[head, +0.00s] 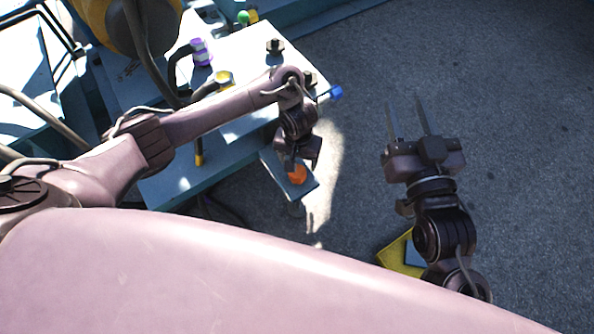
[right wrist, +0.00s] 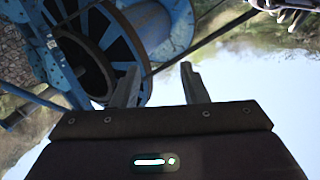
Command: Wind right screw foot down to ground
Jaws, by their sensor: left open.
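An orange knob (head: 297,174) sits on a blue-grey bracket plate (head: 308,189) at the near corner of the machine frame. A small dark foot-like part shows just below the plate; its gap to the ground cannot be judged. My left gripper (head: 298,160) points down just above the knob, open; whether its fingers touch or straddle the knob is hidden. My right gripper (head: 404,100) is open and empty over bare ground to the right. Its two separated fingers also show in the right wrist view (right wrist: 160,88).
The frame's top (head: 244,118) carries dark bolts, a purple-capped handle (head: 201,52) and a blue-tipped part (head: 335,92). A yellow object (head: 398,255) lies below my right arm. The right wrist view shows a blue reel (right wrist: 85,40). Grey ground at right is clear.

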